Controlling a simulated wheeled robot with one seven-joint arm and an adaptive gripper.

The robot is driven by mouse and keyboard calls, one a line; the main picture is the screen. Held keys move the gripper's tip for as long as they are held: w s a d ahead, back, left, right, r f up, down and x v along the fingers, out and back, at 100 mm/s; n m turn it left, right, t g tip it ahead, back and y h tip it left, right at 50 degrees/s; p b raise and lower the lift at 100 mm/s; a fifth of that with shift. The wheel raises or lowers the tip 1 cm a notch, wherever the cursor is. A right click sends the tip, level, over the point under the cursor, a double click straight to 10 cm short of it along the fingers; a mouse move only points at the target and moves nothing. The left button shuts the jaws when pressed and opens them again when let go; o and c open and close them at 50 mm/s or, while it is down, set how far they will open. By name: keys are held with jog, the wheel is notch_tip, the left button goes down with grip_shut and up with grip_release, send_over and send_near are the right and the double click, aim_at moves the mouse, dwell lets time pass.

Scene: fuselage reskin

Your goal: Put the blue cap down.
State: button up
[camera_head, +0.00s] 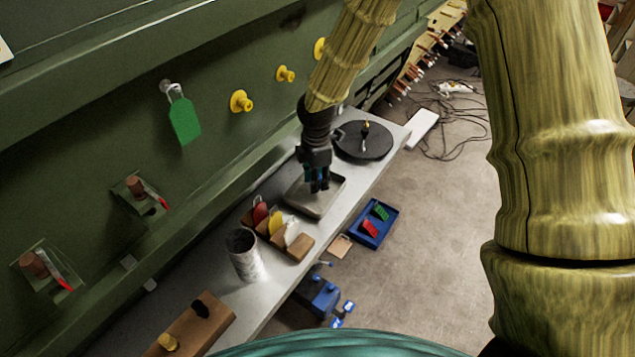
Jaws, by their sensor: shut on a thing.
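My gripper (318,186) points down over the grey shallow tray (328,206) on the long grey bench. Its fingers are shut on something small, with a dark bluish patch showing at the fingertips. This is the blue cap, mostly hidden by the fingers and too small to make out its shape. I cannot tell whether it touches the tray floor. Yellow caps (241,101) stick out from the green fuselage panel (215,60) at the upper left.
On the bench (222,294) stand a rack (299,247) with red, yellow and white pieces, a mottled cylinder (245,262), a wooden block (218,322) and a round black plate (350,148). A blue bin (385,234) lies lower, right of the bench. A green tag (184,120) hangs on the panel.

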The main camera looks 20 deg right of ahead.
jog(key=shift+d+f, duration=0.1)
jog(key=shift+f, duration=0.3)
jog(key=shift+s+f+p, duration=0.3)
jog(key=shift+f+p, duration=0.2)
jog(key=shift+p, duration=0.15)
jog(key=shift+w+f, duration=0.2)
jog(key=shift+f, duration=0.15)
jog(key=o, duration=1)
jog(key=shift+o, duration=0.2)
jog(key=shift+r+b, duration=2.25)
jog(key=shift+r, duration=3.85)
